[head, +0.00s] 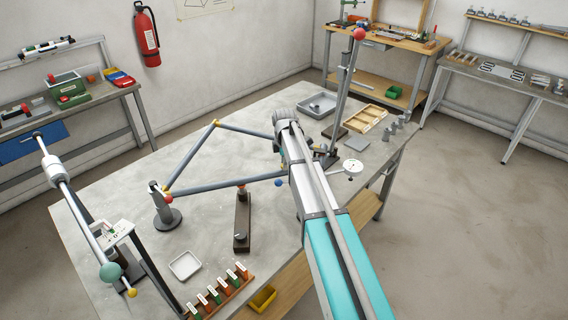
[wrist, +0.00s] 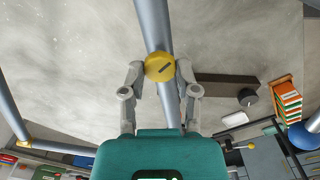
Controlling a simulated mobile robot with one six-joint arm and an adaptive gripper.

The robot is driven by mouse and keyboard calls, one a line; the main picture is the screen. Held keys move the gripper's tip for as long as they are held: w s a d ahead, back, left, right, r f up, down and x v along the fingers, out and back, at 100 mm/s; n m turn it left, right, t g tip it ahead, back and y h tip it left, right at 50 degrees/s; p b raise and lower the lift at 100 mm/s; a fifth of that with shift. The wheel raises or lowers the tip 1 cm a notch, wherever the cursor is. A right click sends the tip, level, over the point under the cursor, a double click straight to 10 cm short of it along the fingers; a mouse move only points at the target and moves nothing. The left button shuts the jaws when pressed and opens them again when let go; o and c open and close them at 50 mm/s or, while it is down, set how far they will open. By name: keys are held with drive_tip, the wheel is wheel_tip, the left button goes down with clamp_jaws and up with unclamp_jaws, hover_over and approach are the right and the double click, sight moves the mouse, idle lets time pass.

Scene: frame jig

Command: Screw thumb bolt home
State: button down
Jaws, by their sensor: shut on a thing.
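In the head view the frame is a triangle of tubes (head: 255,133) with yellow joints. There my arm hides the gripper and this bolt.
A dark block with a knob (head: 242,220), a round post base (head: 167,218), a white tray (head: 185,264) and a rack of coloured tags (head: 219,292) stand on the table. A tall red-topped post (head: 347,85) and a wooden box (head: 366,121) are at the far right.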

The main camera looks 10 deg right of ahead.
drive_tip(key=shift+m, duration=0.8)
drive_tip(key=shift+c, duration=1.7)
unclamp_jaws()
drive_tip(key=shift+n, duration=0.3)
